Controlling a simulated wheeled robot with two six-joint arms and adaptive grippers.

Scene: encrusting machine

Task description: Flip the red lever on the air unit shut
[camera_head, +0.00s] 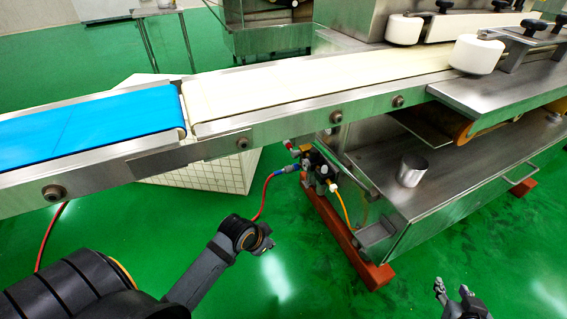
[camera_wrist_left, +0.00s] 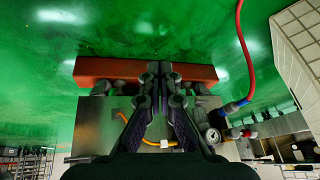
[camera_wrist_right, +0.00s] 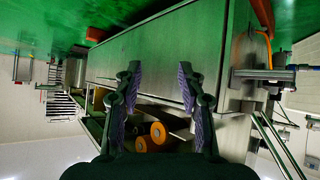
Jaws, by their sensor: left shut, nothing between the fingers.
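The air unit (camera_head: 322,172) is a small dark cluster of fittings below the conveyor, on the left end of the steel machine base. A small red part, probably the lever (camera_head: 288,145), shows at its upper left; its exact position is too small to tell. In the left wrist view the unit's round gauge (camera_wrist_left: 212,136) lies right of the fingers, with a red part (camera_wrist_left: 249,134) beside it. My left gripper (camera_head: 268,243) is below and left of the unit, apart from it; its fingers (camera_wrist_left: 159,68) are shut and empty. My right gripper (camera_head: 452,287) is open and empty (camera_wrist_right: 158,68).
The conveyor (camera_head: 270,135) with its blue belt (camera_head: 85,125) runs above the unit. A red hose (camera_head: 265,195) reaches the unit's blue fitting (camera_head: 288,168). A red beam (camera_head: 345,245) lies under the machine base. Green floor in front is clear.

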